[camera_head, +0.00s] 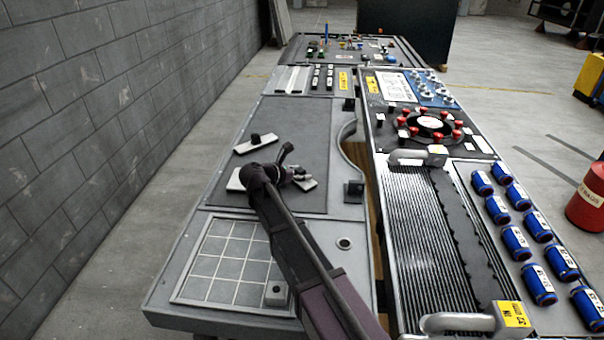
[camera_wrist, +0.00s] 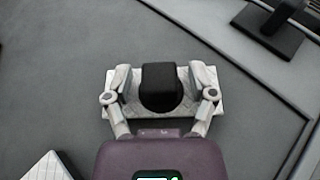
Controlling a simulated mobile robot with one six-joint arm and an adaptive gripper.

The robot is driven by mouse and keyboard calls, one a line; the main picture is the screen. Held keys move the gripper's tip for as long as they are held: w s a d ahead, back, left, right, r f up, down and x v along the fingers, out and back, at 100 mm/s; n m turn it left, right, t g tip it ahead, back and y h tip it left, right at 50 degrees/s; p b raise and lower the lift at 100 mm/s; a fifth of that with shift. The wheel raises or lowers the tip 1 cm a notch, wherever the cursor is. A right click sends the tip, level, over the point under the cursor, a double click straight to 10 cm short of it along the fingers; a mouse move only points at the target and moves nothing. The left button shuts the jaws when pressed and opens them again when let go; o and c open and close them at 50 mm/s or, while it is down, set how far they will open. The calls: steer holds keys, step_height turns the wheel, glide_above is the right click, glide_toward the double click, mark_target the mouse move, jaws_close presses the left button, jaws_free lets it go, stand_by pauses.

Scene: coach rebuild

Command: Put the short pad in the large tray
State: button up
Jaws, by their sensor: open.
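A pale pad with a black knob (camera_wrist: 160,84) lies flat on a dark grey surface, below my gripper (camera_wrist: 162,80). My gripper is open, one finger on each side of the knob with a small gap at both. The same pad (camera_head: 307,184) shows in the head view, partly behind my gripper (camera_head: 290,174). A second pale pad (camera_head: 235,181) lies to the left, partly hidden by my arm; a third with a black knob (camera_head: 255,143) lies farther back. I cannot tell for sure which is the short pad. No tray is clearly identifiable as the large one.
A black bracket (camera_head: 354,190) stands right of the pads. A gridded panel (camera_head: 215,265) with a small block is nearer. A ribbed panel (camera_head: 415,230), handles and several blue cylinders are to the right. A brick wall is at left. The dark surface behind the pads is mostly clear.

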steer(key=shift+r, duration=0.2)
steer(key=shift+s+a+r+p, duration=0.1)
steer(key=shift+s+a+p, duration=0.05)
steer(key=shift+p, duration=0.15)
steer(key=p+v, duration=0.4)
steer(key=v, duration=0.6)
steer(key=shift+s+a+r, duration=0.15)
steer(key=shift+s, duration=0.05)
steer(key=shift+s+a+r, duration=0.1)
steer(key=shift+s+a, duration=0.2)
steer(key=shift+a, duration=0.05)
